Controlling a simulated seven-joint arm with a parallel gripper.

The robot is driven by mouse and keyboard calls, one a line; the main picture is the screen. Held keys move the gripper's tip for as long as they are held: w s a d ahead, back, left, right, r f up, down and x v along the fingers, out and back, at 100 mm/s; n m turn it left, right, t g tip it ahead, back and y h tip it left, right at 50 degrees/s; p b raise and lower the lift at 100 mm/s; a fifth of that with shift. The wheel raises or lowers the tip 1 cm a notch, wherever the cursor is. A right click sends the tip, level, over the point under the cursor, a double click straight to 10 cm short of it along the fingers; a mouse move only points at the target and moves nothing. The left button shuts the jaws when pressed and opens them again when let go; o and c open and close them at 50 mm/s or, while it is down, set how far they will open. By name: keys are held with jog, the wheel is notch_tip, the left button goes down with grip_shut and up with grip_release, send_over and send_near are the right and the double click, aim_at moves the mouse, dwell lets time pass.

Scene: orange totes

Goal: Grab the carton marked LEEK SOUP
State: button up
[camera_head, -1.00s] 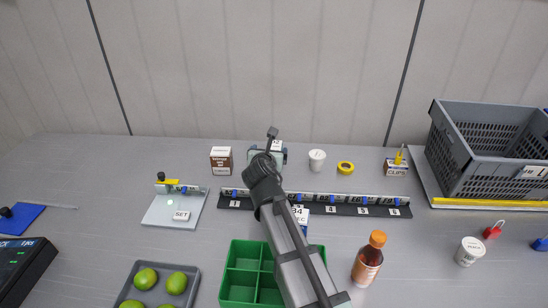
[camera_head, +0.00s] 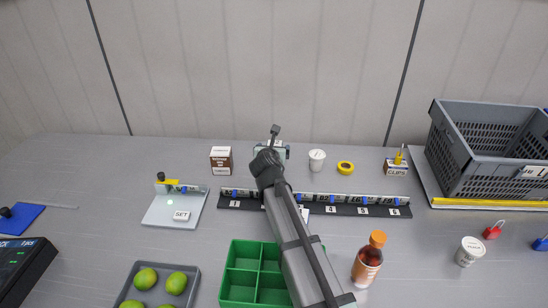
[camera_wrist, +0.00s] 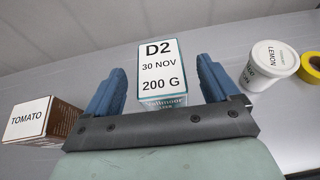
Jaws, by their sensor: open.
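In the wrist view, a carton (camera_wrist: 163,70) with a white top marked D2, 30 NOV, 200 G stands between the open fingers of my gripper (camera_wrist: 160,88). In the head view my gripper (camera_head: 271,152) is at the back of the table, where my arm mostly hides the carton.
A brown TOMATO carton (camera_wrist: 42,118) stands left and a white LEMON cup (camera_wrist: 268,66) right, with yellow tape (camera_wrist: 312,68) beyond. In the head view, a numbered rail (camera_head: 345,209), green divided bin (camera_head: 241,272) and orange-capped bottle (camera_head: 367,262) lie nearer the front.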

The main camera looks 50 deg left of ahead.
jog(key=x, duration=0.3)
jog(key=shift+w+a, duration=0.2)
jog(key=c, duration=1.2)
